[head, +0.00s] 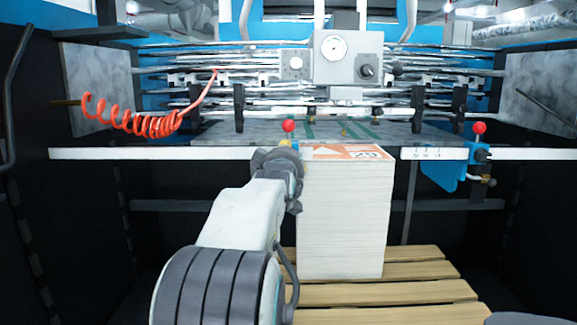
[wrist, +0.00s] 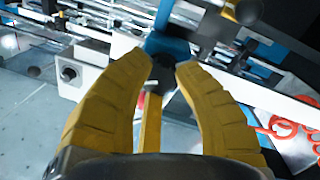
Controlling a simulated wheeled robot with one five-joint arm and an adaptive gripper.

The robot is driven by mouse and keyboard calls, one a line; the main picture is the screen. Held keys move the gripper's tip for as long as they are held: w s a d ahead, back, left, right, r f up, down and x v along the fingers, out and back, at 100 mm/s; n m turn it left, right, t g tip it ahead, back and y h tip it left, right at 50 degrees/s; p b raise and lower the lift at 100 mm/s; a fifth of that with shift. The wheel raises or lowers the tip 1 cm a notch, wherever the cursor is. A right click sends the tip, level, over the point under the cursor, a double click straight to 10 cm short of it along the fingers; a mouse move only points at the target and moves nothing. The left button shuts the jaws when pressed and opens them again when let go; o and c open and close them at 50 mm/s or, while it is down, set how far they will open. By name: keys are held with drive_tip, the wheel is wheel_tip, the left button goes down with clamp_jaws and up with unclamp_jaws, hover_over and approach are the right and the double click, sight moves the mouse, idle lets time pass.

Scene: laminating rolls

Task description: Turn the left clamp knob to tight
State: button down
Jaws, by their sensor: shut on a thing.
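The left clamp shows in the head view mainly as its red ball (head: 288,126) above the board edge; my wrist covers most of the rest. In the wrist view, my yellow-fingered gripper (wrist: 164,66) has its fingertips close around a dark blue part of the left clamp (wrist: 168,46). The fingers are shut on the left clamp knob, which is mostly hidden between them, so its turn angle cannot be read. In the head view, my arm reaches up from below to this clamp.
A tall paper stack (head: 342,220) stands on a wooden pallet (head: 425,292) just right of my arm. The right clamp (head: 481,155), with a red ball and blue bracket, is farther right. A coiled orange hose (head: 135,120) hangs at left. A machine with metal bars (head: 345,60) lies behind.

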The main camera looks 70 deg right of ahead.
drive_tip(key=shift+w+m+b, duration=0.1)
drive_tip(key=shift+m+b, duration=0.9)
drive_tip(key=shift+b, duration=0.1)
drive_tip(key=shift+r, duration=0.2)
drive_tip(key=c, duration=0.9)
unclamp_jaws()
drive_tip(key=shift+f, duration=0.15)
drive_tip(key=v, duration=1.2)
